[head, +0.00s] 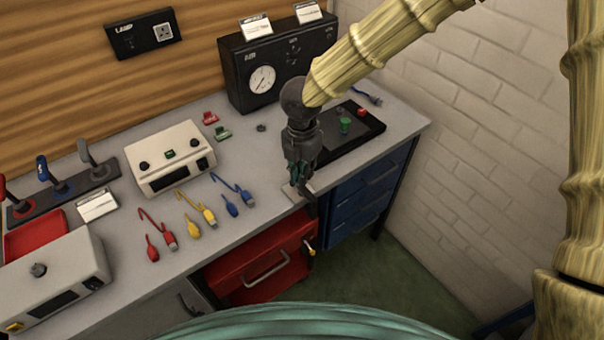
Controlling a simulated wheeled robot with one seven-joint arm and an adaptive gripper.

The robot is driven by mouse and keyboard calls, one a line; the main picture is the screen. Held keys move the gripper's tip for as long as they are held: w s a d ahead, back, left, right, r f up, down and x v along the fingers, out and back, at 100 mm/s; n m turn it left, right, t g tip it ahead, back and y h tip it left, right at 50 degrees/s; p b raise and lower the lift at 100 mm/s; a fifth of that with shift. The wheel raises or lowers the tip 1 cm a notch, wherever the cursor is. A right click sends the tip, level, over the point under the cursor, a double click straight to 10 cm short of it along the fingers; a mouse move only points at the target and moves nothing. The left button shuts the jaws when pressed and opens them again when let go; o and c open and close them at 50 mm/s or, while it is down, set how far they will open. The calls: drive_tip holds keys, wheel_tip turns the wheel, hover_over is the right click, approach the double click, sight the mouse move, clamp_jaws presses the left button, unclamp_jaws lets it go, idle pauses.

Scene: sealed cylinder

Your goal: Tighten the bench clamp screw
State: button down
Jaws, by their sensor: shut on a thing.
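My gripper (301,184) points down at the front edge of the bench, right of the middle of the view. Its fingers are closed at the bench clamp (312,207), a small dark piece at the bench edge. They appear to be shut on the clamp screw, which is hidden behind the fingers. A pale plate (290,189) lies on the bench top beside the fingertips. How far the screw is turned cannot be seen.
A black panel (368,134) with green and red knobs lies right of my gripper. A dark gauge box (240,90) stands behind. Red, yellow and blue cables (167,239) lie to the left. A red cabinet (235,262) and blue drawers (362,208) are below the bench.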

drive_tip(key=shift+w+r+m+b, duration=0.15)
drive_tip(key=shift+m+b, duration=0.5)
drive_tip(key=shift+m, duration=1.25)
drive_tip(key=c, duration=1.5)
unclamp_jaws()
wheel_tip(320, 180, up, 12)
drive_tip(key=shift+f, duration=0.1)
